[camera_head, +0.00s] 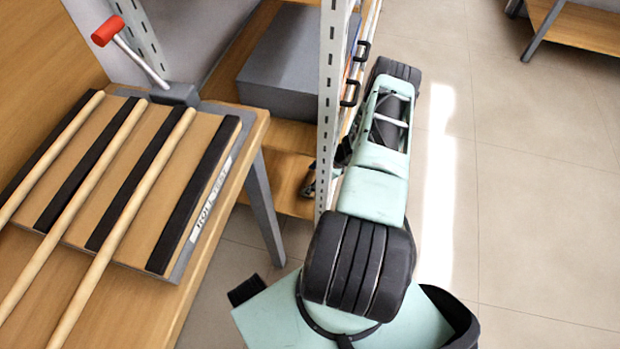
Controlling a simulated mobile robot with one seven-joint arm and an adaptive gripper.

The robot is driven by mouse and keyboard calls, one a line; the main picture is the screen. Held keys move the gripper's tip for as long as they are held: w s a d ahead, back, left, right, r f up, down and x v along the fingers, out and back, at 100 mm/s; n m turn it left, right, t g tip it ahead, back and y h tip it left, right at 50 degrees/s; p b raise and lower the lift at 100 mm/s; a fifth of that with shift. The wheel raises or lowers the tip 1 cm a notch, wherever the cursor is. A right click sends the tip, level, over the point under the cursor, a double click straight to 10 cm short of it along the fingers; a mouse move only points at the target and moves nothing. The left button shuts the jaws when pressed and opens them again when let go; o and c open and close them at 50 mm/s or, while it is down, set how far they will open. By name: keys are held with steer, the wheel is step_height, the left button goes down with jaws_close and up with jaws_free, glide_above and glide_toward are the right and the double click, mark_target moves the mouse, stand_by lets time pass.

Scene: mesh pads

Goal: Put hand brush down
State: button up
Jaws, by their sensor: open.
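My arm (375,190) reaches away from my body along the right side of a shelf rack. My gripper (312,182) shows only in part, low beside the rack's white upright post (331,110), which covers some of it. It is open, near the edge of a lower wooden shelf. I cannot make out a hand brush; if it is by the gripper, it is hidden or too small to tell.
A grey box (290,75) sits on the rack. Black handles (350,92) stick out there.

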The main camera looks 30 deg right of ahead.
steer(key=p+v, duration=0.2)
steer(key=v, duration=0.5)
steer(key=shift+r, duration=0.2)
steer(key=shift+s+d, duration=0.15)
